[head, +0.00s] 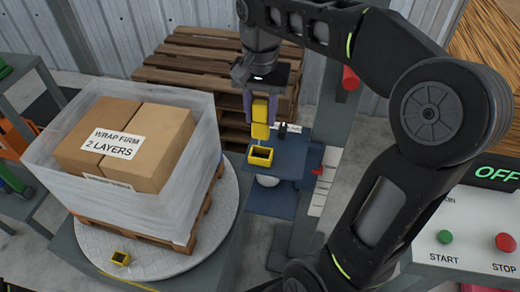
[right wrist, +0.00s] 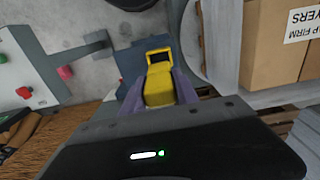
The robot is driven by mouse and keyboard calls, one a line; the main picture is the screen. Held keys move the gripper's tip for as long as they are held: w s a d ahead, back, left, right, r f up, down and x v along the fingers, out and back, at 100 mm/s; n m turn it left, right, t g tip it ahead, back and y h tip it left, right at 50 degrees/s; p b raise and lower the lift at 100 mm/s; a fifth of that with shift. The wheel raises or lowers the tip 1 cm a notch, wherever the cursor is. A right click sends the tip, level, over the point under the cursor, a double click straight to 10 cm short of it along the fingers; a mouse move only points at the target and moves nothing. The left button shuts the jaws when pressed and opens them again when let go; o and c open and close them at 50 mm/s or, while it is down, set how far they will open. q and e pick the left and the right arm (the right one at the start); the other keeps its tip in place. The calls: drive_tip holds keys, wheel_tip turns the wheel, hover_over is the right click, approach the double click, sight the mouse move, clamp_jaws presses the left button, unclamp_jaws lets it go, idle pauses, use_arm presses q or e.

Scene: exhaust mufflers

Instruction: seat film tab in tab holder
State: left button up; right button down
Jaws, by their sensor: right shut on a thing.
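The yellow film tab (head: 260,122) is held upright between the purple-grey fingers of my right gripper (head: 262,108). It also shows in the right wrist view (right wrist: 159,93). A yellow open-topped tab holder (head: 260,157) with a dark opening sits on a blue bracket below it; the right wrist view shows the holder (right wrist: 160,56) just beyond the tab. In the head view a small gap shows between the tab's lower end and the holder, so the tab appears above it and outside. Exact alignment is hard to tell. My left gripper is not in view.
A grey column (head: 320,165) stands right of the holder. Wooden pallets (head: 205,65) lie behind; a control panel (head: 460,240) is at right.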

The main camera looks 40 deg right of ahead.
sight(261, 139)
use_arm(q)
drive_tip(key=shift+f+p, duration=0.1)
drive_tip(key=shift+p, duration=0.25)
use_arm(e)
drive_tip(key=shift+f, duration=2.35)
wheel_tip(261, 139, down, 3)
drive_tip(key=shift+r+p, duration=0.1)
drive_tip(key=shift+p, duration=0.2)
drive_tip(key=shift+f, duration=0.5)
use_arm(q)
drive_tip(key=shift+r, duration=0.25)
use_arm(e)
drive_tip(key=shift+f, duration=0.1)
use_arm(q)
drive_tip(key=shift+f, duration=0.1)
use_arm(e)
drive_tip(key=c, duration=0.9)
unclamp_jaws()
